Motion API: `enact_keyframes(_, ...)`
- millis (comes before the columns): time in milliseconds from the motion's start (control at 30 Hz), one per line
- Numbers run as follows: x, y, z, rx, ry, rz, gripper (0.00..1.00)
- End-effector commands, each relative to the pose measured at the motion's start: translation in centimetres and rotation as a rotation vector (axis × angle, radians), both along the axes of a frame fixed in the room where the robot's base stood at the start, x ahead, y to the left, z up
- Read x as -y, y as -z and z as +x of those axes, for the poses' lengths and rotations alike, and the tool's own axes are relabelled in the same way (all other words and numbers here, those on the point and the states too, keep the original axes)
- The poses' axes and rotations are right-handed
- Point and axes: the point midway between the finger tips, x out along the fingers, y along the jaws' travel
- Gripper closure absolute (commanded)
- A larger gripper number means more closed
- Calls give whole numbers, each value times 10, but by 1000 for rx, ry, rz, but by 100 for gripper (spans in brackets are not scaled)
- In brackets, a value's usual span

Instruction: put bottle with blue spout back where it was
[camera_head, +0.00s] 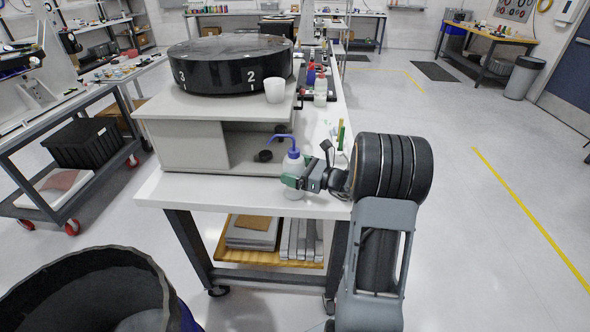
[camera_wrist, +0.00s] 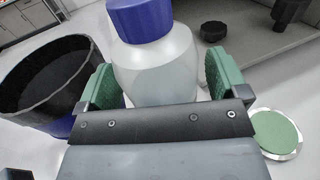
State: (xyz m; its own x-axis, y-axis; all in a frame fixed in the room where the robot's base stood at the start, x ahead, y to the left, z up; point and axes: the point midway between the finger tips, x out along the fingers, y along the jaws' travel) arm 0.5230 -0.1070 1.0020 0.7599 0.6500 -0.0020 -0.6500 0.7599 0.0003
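The bottle with the blue spout (camera_head: 293,163) has a pale translucent body and a blue cap with a bent tube. It stands upright near the front edge of the white worktable (camera_head: 240,192). In the wrist view the bottle (camera_wrist: 152,68) is between the two green finger pads of my gripper (camera_wrist: 160,82). Narrow gaps seem to show between the pads and the bottle's sides, so my gripper looks open around it. In the head view my gripper (camera_head: 302,178) reaches in from the right at the bottle's lower body. The bottle's base is partly hidden.
A grey shelf box (camera_head: 186,146) carries a black numbered drum (camera_head: 228,68) and a white cup (camera_head: 275,90). A red-capped bottle (camera_head: 320,92) stands farther back. A green disc (camera_wrist: 275,132) lies beside my gripper. A large black bin (camera_head: 85,285) is at front left.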

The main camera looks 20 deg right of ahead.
Motion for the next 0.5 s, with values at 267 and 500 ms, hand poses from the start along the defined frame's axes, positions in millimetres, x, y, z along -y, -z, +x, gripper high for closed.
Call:
enact_keyframes(267, 0, -2, 0, 0, 0, 0, 5)
enact_keyframes(500, 19, -2, -21, 1, 5, -1, 5)
